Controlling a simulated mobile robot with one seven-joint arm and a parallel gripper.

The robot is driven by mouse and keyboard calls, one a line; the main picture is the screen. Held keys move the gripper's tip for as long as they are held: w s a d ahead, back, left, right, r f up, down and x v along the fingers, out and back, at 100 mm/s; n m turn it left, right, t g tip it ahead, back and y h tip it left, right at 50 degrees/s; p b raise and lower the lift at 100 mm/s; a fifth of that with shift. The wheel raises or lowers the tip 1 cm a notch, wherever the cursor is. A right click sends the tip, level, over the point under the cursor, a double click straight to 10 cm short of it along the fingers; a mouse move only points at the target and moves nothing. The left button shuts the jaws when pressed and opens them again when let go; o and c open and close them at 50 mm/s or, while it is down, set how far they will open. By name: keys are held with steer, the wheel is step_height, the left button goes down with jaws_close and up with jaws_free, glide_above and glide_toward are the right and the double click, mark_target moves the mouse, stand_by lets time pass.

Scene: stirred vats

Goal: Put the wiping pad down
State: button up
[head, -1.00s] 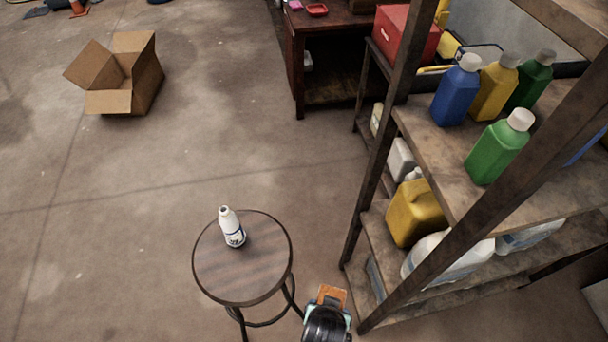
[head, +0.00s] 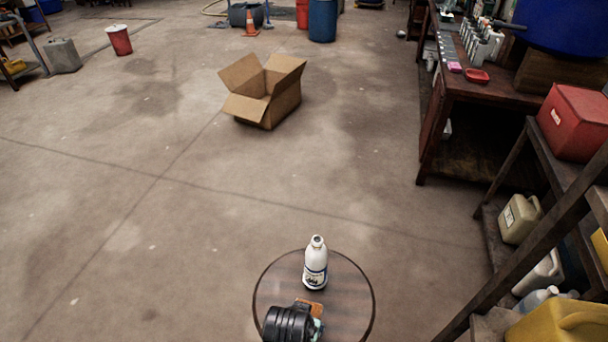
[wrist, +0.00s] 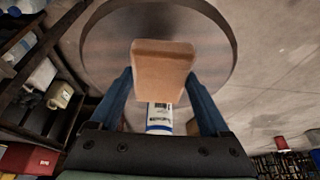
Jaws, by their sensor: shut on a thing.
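The wiping pad is an orange-brown block (head: 313,309). It also fills the middle of the wrist view (wrist: 163,68). My gripper (head: 308,317) is shut on it, with one blue finger on each side in the wrist view. The pad is over the round wooden stool (head: 349,299), on the near side of a white bottle. I cannot tell whether it is clear of the stool top. The bottle (head: 316,264) stands upright on the stool; its labelled side shows partly below the pad in the wrist view (wrist: 160,116).
A shelf rack with jugs, including a yellow one (head: 560,322), stands close on the right. A workbench (head: 450,110) with small containers is behind it. An open cardboard box (head: 265,92) lies on the floor at the back.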

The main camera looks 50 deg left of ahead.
steer(key=shift+f+b, duration=0.35)
steer(key=shift+f, duration=2.35)
steer(key=shift+f, duration=0.2)
steer(key=o, duration=1)
steer(key=shift+r, duration=0.45)
steer(key=p+v, duration=0.2)
steer(key=v, duration=0.9)
steer(key=shift+s+d+r, duration=0.1)
steer(key=shift+s+r, duration=0.05)
steer(key=shift+r, duration=0.05)
